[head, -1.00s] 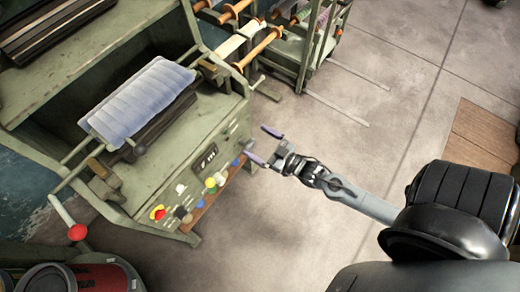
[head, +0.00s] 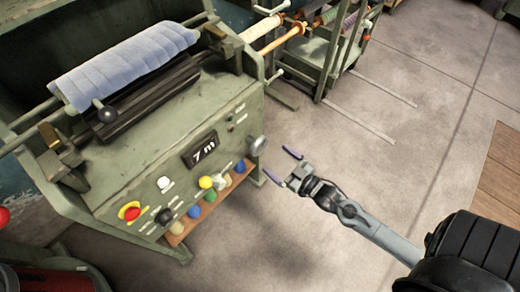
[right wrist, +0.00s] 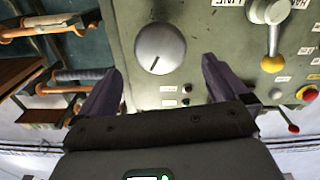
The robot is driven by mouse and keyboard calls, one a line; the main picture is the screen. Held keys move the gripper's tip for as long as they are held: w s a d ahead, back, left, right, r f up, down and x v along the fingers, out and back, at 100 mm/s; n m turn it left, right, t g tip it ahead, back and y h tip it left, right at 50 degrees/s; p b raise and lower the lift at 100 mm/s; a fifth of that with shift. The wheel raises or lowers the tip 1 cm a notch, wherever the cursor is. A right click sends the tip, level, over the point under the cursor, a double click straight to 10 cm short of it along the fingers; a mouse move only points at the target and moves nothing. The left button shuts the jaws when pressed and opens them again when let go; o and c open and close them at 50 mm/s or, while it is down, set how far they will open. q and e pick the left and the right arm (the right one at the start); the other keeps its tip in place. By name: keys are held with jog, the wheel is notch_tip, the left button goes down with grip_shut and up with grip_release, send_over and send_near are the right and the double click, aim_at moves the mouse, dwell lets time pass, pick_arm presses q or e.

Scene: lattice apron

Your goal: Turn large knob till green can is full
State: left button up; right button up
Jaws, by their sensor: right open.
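The large knob (head: 258,145) is a round grey knob at the right end of the machine's green control panel. In the right wrist view the same knob (right wrist: 160,48) shows face-on, with a dark pointer line toward the bottom of its face. My right gripper (head: 282,166) is open and empty, just right of the knob, with its purple fingers pointing toward the panel. In the right wrist view the fingers (right wrist: 162,72) are spread below and either side of the knob, apart from it. I cannot make out a green can. My left gripper is not in view.
A quilted blue roll (head: 125,65) lies above. A wheeled rack (head: 325,55) stands behind.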

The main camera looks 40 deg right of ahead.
aim_at(262, 149)
jog(key=w+b, duration=0.1)
jog(key=w, duration=0.1)
jog(key=w+b, duration=0.1)
jog(key=w, duration=0.2)
jog(key=w+b, duration=0.1)
jog(key=w, duration=0.1)
jog(key=shift+w+a, duration=0.4)
jog(key=shift+w+a+b, duration=0.1)
jog(key=shift+w+b, duration=0.2)
jog(key=shift+w, duration=0.25)
jog(key=c, duration=0.8)
